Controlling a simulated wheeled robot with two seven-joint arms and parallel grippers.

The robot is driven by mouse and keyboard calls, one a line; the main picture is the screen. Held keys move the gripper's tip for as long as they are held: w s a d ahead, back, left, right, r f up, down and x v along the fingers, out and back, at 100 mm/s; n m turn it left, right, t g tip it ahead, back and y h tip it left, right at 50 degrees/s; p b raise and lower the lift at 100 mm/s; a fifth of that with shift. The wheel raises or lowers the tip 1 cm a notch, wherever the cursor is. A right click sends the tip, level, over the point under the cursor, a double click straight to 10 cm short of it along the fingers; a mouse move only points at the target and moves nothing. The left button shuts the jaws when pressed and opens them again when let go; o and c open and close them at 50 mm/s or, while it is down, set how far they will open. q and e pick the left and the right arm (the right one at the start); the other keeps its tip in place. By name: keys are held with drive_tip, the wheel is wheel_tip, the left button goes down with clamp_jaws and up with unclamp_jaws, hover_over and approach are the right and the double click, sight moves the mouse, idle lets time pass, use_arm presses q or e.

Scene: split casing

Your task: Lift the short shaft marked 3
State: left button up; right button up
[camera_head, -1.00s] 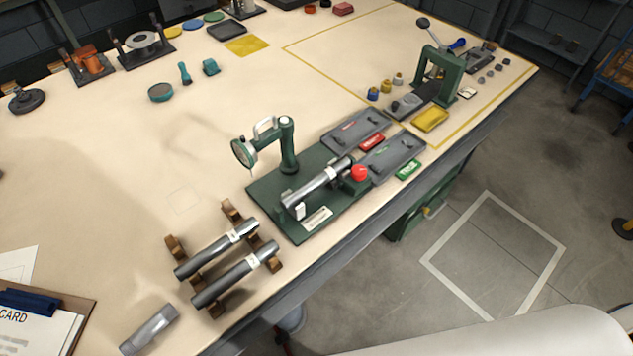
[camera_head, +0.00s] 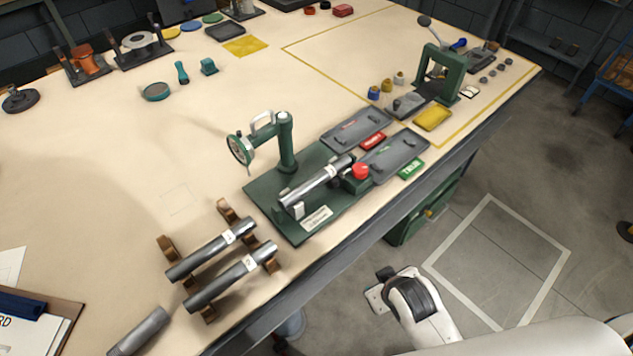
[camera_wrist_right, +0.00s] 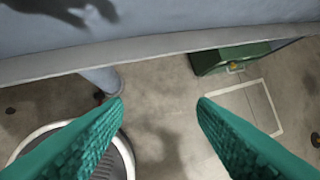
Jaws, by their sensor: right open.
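Two short metal shafts lie side by side on brown notched rests (camera_head: 224,209): a far shaft (camera_head: 205,256) and a near shaft (camera_head: 228,282). Each has a white label whose number is too small to read surely. A third shaft (camera_head: 308,188) lies in the green gauge fixture (camera_head: 268,190), also with a white label. My right gripper (camera_wrist_right: 160,104) is open and empty, its green fingers over the floor beside the bench. In the head view my right wrist is low, right of the bench's front edge and apart from the shafts. My left gripper is not in view.
A grey cylinder (camera_head: 140,333) lies at the bench's lower left near a clipboard (camera_head: 50,322). The gauge post (camera_head: 286,145) stands upright behind the fixture's shaft. Grey trays (camera_head: 395,153) and a green press (camera_head: 442,70) are further right. The bench's left middle is clear.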

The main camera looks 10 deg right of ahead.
drive_tip(key=w+a+r+n+t, duration=0.2)
drive_tip(key=w+r+n+t, duration=0.55)
drive_tip(key=w+r, duration=0.75)
drive_tip(key=w+a+r+n+t+y, duration=0.1)
drive_tip(key=a+r+n+t+y, duration=0.15)
drive_tip(key=r, duration=0.35)
drive_tip(key=w+a+r+n+t+y, duration=0.1)
drive_tip(key=w+a+r+n+t, duration=0.1)
drive_tip(key=r+t, duration=0.35)
drive_tip(key=s+a+r+n+g+y, duration=0.4)
drive_tip(key=a+r+n+g+y, duration=0.35)
drive_tip(key=n, duration=0.75)
drive_tip(key=s+a+r+n+g+y, duration=0.35)
drive_tip(key=a+n+g+y, duration=0.55)
drive_tip(key=n, duration=0.6)
drive_tip(key=n+h, duration=1.5)
drive_tip(key=h, duration=0.2)
approach(318, 177)
drive_tip(key=shift+p+x, duration=1.25)
drive_tip(key=shift+x, duration=3.5)
drive_tip(key=shift+s, duration=0.15)
clamp_jaws()
drive_tip(key=shift+r, duration=0.15)
